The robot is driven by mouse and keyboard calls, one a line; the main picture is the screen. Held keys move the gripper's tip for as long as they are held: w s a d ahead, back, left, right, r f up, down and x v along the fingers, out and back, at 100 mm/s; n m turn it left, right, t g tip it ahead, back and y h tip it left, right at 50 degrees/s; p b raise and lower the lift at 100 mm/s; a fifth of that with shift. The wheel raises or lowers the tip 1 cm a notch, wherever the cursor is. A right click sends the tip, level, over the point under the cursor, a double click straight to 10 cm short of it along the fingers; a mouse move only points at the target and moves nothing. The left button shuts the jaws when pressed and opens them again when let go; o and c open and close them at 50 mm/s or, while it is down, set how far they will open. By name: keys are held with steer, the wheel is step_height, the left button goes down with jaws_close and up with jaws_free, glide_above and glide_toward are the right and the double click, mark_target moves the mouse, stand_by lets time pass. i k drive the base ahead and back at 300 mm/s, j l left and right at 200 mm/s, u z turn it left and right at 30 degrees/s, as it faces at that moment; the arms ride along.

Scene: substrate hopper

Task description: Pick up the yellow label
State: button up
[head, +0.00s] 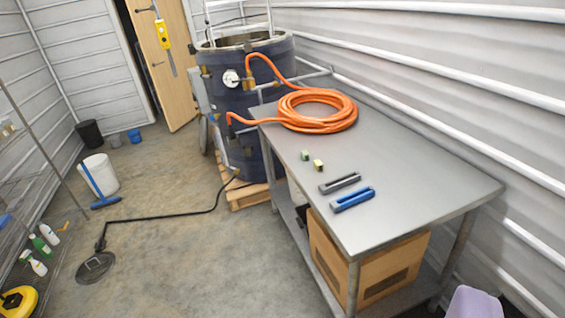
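No flat yellow label can be made out for certain. A small yellow block (318,165) sits on the metal table (420,185), beside a small green block (305,155). It is too small to tell whether it is a label. A yellow tag-like piece (162,34) hangs in front of the door at the top left. A round yellow thing (18,301) is cut off at the lower left corner. My gripper is not in view.
A grey tool (340,183), a blue tool (352,199) and a coiled orange hose (318,110) lie on the table. A dark blue drum (238,105) stands behind it on a pallet. A black cable (165,217) crosses the floor. A lilac object (473,303) shows at bottom right.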

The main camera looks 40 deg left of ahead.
mark_target(317, 164)
steer(key=i+j+u, duration=0.25)
steer(key=j+u, duration=0.2)
steer(key=i+j+u, duration=0.75)
steer(key=u, duration=0.15)
steer(key=i+j, duration=0.1)
steer(key=i, duration=0.4)
steer(key=i+j, duration=0.1)
steer(key=i, duration=0.4)
steer(key=i+l+z, duration=0.1)
steer(key=i+z, duration=0.15)
steer(key=z, duration=0.2)
steer(key=i+z, duration=0.3)
steer(key=z, duration=0.15)
steer(key=i+j+z, duration=0.15)
steer(key=z, duration=0.3)
steer(key=i+l+z, duration=0.1)
steer(key=i+z, duration=0.45)
steer(key=z, duration=0.3)
steer(key=i+j+z, duration=0.1)
steer(key=i+z, duration=0.3)
steer(key=k, duration=0.1)
